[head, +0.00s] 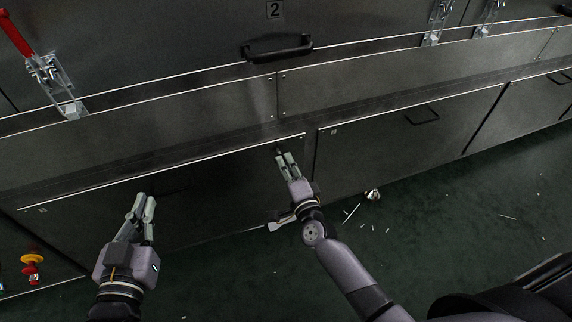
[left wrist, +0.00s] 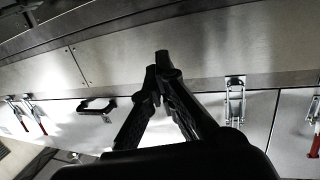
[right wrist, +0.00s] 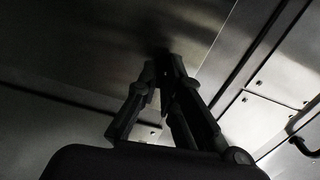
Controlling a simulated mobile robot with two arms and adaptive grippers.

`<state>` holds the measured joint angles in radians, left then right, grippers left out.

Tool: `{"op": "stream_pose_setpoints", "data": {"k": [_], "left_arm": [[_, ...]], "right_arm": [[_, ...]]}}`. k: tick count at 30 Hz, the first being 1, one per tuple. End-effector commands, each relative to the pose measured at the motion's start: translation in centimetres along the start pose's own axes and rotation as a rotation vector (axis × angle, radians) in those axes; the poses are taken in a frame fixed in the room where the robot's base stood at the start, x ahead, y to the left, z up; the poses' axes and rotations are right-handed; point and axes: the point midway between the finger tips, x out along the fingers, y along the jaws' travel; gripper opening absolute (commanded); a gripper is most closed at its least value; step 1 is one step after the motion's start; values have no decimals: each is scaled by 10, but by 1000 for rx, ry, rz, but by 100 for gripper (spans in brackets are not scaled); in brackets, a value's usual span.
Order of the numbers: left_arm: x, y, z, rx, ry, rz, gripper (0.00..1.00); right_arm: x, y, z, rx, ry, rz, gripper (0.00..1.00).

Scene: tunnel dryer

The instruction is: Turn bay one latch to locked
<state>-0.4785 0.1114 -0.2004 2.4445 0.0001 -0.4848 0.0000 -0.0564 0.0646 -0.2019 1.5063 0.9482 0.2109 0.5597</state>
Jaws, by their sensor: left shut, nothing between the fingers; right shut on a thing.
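My right gripper (head: 281,157) is at the upper right corner of a dark lower panel (head: 222,192). It is shut on a small dark part, seemingly a latch knob (head: 278,149), which the fingers mostly cover. The latch's angle cannot be told. In the right wrist view the fingertips (right wrist: 162,55) meet at a dark spot on the metal panel, and the held part is in shadow. My left gripper (head: 145,203) is shut and empty in front of the same panel's left part; its closed fingers also show in the left wrist view (left wrist: 163,60). No bay one label is readable.
The upper door carries a number 2 plate (head: 275,10) and a black handle (head: 277,47). A red-handled toggle clamp (head: 45,70) is at the upper left. Another lower panel (head: 400,130) adjoins on the right. Small debris (head: 372,194) lies on the green floor.

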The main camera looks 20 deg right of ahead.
Motion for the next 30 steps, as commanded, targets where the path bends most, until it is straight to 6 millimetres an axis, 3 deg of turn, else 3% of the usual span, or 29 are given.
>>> {"op": "stream_pose_setpoints", "data": {"k": [10, 25, 26, 30], "left_arm": [[1, 2, -12, -1, 67, 3, 0], [1, 2, -14, -1, 75, 4, 0], [1, 2, -14, -1, 75, 4, 0], [1, 2, -14, -2, 75, 4, 0]], "right_arm": [[0, 1, 0, 125, 1, 1, 0], [0, 1, 0, 145, 1, 2, 0], [0, 1, 0, 144, 1, 2, 8], [0, 1, 0, 143, 1, 2, 17]]}}
